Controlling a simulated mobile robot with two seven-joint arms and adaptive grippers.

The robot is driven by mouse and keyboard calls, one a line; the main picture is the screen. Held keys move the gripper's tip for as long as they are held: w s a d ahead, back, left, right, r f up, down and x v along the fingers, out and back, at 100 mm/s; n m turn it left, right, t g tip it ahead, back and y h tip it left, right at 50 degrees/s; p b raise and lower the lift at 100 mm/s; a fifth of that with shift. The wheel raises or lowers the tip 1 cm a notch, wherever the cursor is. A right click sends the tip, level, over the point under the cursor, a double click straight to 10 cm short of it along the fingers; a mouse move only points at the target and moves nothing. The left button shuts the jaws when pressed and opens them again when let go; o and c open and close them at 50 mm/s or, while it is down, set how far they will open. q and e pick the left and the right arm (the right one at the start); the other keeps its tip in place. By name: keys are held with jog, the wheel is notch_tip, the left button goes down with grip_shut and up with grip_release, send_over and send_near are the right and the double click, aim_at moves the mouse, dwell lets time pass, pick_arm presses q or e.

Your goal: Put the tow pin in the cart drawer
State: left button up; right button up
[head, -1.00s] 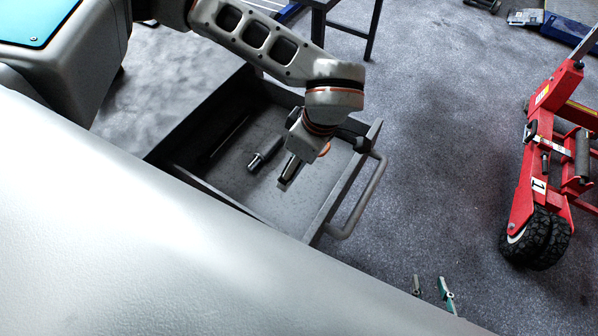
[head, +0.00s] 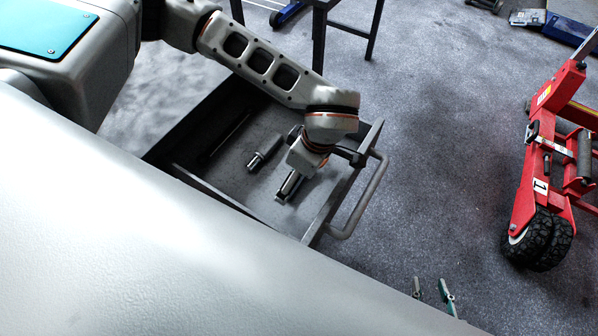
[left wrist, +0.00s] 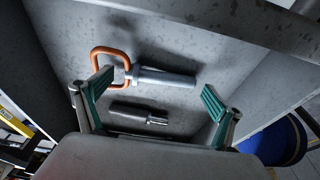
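The tow pin (left wrist: 165,77), a silver shaft with an orange loop handle (left wrist: 107,61), is inside the open cart drawer (head: 340,186). In the head view its shaft (head: 289,187) shows just below my left wrist. I cannot tell whether it fully rests on the drawer floor. My left gripper (left wrist: 155,92) is open, with its green-padded fingers apart on either side of the pin. The left finger overlaps the handle in the picture. My right gripper (head: 432,287) shows only its green-padded fingertips, apart and empty, beyond the grey surface at the bottom.
A dark grey cylinder (head: 264,154) lies in the drawer beside the pin, and also shows in the left wrist view (left wrist: 138,114). The drawer has raised walls and a bar handle (head: 363,205). A red trolley jack (head: 540,170) stands at right. Carpet between is clear.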

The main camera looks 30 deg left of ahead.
pick_arm(q)
jog(key=p+v, duration=0.1)
jog(key=v, duration=1.1)
jog(key=shift+r, duration=0.2)
